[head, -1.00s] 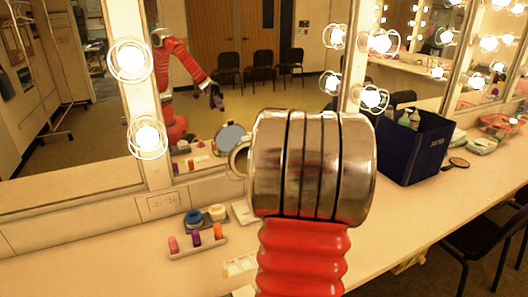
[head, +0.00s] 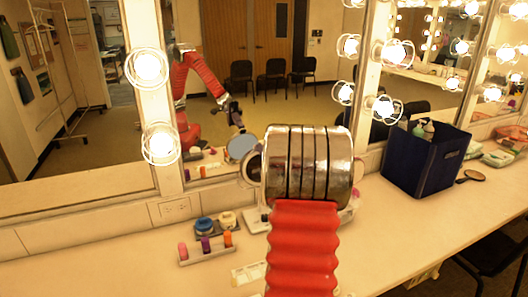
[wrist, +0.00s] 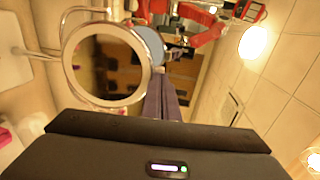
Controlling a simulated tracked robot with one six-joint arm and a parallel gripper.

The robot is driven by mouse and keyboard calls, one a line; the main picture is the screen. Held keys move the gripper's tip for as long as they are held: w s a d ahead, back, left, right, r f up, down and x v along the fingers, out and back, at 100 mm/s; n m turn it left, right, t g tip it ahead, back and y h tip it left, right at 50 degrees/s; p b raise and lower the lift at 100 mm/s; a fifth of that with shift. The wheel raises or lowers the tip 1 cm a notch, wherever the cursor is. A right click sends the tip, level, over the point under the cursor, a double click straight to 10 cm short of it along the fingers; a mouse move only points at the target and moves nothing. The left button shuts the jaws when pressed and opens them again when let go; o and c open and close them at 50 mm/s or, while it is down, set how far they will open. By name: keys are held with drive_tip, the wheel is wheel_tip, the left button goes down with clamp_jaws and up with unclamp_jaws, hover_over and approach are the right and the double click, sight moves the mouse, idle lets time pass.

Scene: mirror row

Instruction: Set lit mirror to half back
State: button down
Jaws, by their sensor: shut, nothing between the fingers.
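The small round mirror (wrist: 107,66) with its chrome ring stands close ahead in the wrist view, left of my gripper. My gripper (wrist: 167,82) shows there as narrow dark fingers, shut and empty. The fingertips are beside the ring's right edge; I cannot tell whether they touch it. In the head view, only the left edge of the round mirror (head: 249,168) shows; my arm hides most of it and my gripper. A bluish disc (head: 242,147), its reflection, shows in the wall mirror. Whether it is lit is not clear.
A lipstick rack (head: 207,250) and small jars (head: 205,226) lie left of my arm. A navy caddy with bottles (head: 424,160) and a hand mirror (head: 470,176) are to the right. Bulbs (head: 148,66) line the wall mirrors. The counter (head: 400,240) is clear at front right.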

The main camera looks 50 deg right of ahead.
drive_tip(key=shift+w, duration=0.1)
drive_tip(key=shift+w+d+r, duration=0.2)
drive_tip(key=shift+w+d, duration=0.25)
drive_tip(key=shift+w, duration=0.25)
drive_tip(key=shift+a, duration=0.1)
drive_tip(key=r+v, duration=0.2)
drive_tip(key=v, duration=1.1)
drive_tip(key=shift+s+r, duration=0.2)
drive_tip(key=shift+r, duration=0.05)
idle(0.5)
